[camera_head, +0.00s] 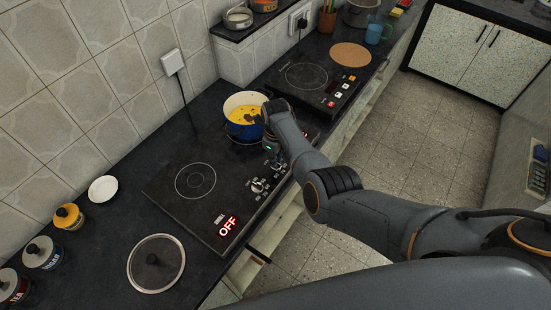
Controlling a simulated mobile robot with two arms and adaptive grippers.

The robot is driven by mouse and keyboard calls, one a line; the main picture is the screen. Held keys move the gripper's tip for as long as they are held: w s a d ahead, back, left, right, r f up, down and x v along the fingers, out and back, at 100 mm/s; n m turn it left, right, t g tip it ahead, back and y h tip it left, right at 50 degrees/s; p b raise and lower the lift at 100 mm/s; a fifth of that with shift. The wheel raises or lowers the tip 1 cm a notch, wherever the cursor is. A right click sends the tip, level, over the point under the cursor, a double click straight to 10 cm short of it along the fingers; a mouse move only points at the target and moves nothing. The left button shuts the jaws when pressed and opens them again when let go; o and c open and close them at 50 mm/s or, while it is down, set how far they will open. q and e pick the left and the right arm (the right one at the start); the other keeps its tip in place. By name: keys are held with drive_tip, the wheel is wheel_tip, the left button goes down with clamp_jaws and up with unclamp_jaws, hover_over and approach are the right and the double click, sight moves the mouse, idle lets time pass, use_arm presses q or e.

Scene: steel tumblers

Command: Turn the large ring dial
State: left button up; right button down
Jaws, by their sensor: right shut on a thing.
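A black cooktop (165,199) lies on the dark counter, with a lit red OFF display (228,226) at its front corner. Small silver-and-black dials (258,185) sit along its front edge. My right gripper (275,161) points down at the far end of this row and is shut on a dial there. The gripper and wrist hide most of that dial, so its ring and its angle cannot be made out. My left gripper is not in view.
A blue pot (238,130) with yellow contents stands close beside my right wrist. A glass lid (156,264), a white saucer (103,189) and several jars (69,216) are on the near counter. A second cooktop (309,78) lies beyond the pot.

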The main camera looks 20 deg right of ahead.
drive_tip(key=shift+d+m, duration=0.1)
drive_tip(key=shift+m, duration=0.2)
drive_tip(key=c, duration=1.4)
unclamp_jaws()
wheel_tip(320, 180, up, 12)
